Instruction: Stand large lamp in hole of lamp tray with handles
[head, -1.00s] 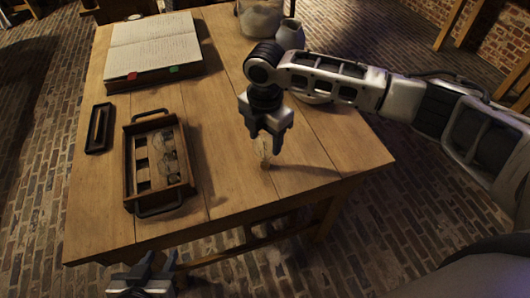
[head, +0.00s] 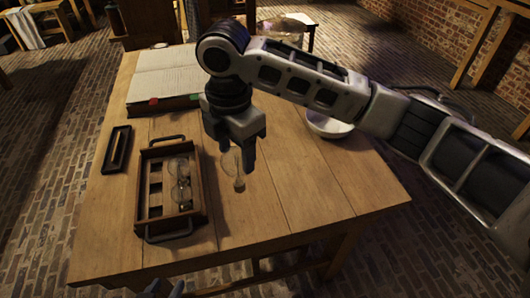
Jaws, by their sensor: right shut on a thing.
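The wooden lamp tray with handles (head: 143,205) lies on the left part of the table, with a dark handle at its far and near ends. Clear glass lamps stand along its right side, and dark square holes show on its left side. My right gripper (head: 238,148) is shut on the large lamp (head: 231,164), a clear glass bulb with its small base pointing down. It holds the lamp to the right of the tray, apart from it and seemingly above the table. My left gripper (head: 160,289) barely shows at the bottom edge; its jaws are unclear.
An open book (head: 165,75) lies behind the tray. A narrow dark holder (head: 117,150) lies left of the tray. A white bowl (head: 328,125) sits at the right, partly behind my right arm. The table's front right is clear.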

